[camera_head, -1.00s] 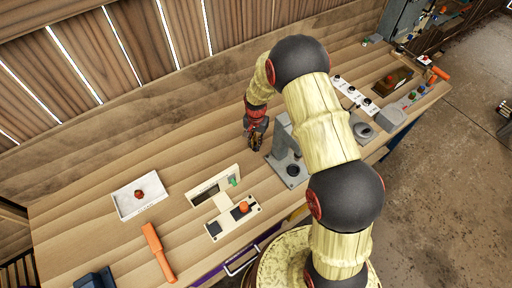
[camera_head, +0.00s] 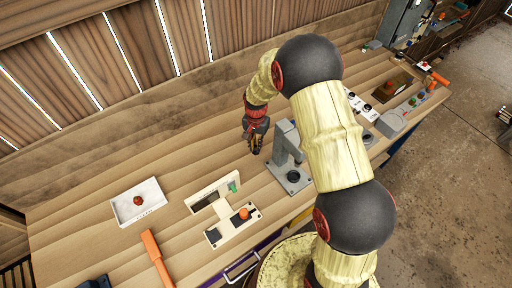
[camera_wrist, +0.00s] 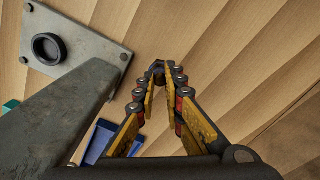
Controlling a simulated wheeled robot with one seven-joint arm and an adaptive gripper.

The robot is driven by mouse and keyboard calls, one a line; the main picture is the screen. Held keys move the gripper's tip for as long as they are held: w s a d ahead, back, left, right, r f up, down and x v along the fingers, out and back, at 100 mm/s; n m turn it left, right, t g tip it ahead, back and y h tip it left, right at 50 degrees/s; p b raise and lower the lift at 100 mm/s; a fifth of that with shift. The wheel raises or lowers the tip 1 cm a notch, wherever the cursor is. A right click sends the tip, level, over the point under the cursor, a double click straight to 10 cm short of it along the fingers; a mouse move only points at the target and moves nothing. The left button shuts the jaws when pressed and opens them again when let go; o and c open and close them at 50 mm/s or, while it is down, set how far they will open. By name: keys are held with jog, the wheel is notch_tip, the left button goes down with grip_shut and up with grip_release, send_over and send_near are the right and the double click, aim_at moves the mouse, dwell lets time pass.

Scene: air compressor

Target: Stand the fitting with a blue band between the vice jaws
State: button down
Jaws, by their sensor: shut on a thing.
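My gripper (camera_head: 255,144) is beside the grey press-like stand (camera_head: 284,141), over the wooden bench. In the wrist view its fingers converge on a small dark piece (camera_wrist: 158,68) at the tips. Most of this piece is hidden by the fingers, and I cannot make out a blue band. A blue part (camera_wrist: 98,141) also shows in the wrist view, partly hidden behind the stand and fingers.
The stand's base plate (camera_wrist: 88,24) has a dark ring. A white tray (camera_head: 130,212) holds a red-topped piece. A cream fixture (camera_head: 218,232) has green and orange parts near it. An orange-handled tool (camera_head: 156,258) lies at the front left. Bare bench lies behind the tray and fixture.

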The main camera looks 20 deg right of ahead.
jog(key=s+a+r, duration=0.3)
jog(key=s+r, duration=0.5)
jog(key=s, duration=0.4)
jog(key=shift+a+r+b, duration=0.2)
jog(key=shift+a+b, duration=0.1)
jog(key=shift+a, duration=0.05)
jog(key=shift+a, duration=0.1)
